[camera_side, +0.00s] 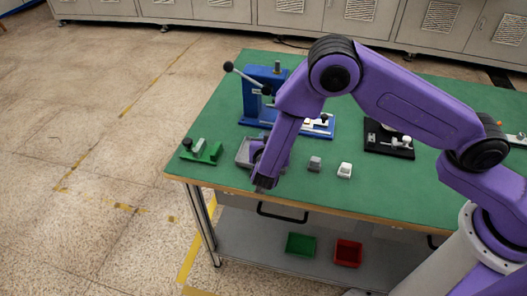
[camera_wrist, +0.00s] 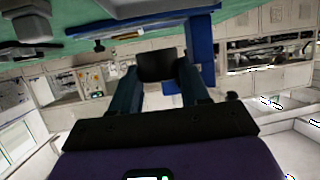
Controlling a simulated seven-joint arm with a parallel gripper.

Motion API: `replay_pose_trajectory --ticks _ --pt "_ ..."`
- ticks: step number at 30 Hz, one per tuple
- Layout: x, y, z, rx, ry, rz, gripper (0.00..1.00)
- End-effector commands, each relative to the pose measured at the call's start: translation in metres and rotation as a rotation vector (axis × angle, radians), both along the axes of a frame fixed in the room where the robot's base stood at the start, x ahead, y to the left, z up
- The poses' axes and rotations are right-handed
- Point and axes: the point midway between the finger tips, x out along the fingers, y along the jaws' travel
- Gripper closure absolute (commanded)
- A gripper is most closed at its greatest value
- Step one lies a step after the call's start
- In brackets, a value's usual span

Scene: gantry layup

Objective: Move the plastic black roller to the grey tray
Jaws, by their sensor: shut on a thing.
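In the side view my gripper (camera_side: 264,184) points down near the front edge of the green table, in front of the grey tray (camera_side: 241,153). My arm hides part of the tray. In the wrist view my gripper (camera_wrist: 157,72) is shut on a black piece, the black roller (camera_wrist: 158,66), held between the two fingertips. In the side view the roller cannot be told apart from the dark fingers. The roller appears apart from the tray.
A blue lever press (camera_side: 256,95) stands behind the tray, and a green fixture (camera_side: 203,152) lies left of it. A grey block (camera_side: 314,163) and a white block (camera_side: 344,171) sit right of my gripper. A black fixture (camera_side: 388,142) stands farther right. The front right tabletop is clear.

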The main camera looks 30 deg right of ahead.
Motion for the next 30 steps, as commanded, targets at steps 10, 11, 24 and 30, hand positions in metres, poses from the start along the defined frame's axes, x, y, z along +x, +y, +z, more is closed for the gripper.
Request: replay_pose_trajectory --ticks 10,11,24,30 --pt "0.023 0.010 -0.030 0.000 0.000 0.000 0.85" --pt "0.024 0.010 -0.031 0.000 0.000 0.000 0.85" --pt "0.028 0.012 -0.067 0.001 -0.001 0.001 0.85" --pt "0.028 0.012 -0.066 0.001 -0.001 0.001 0.85"
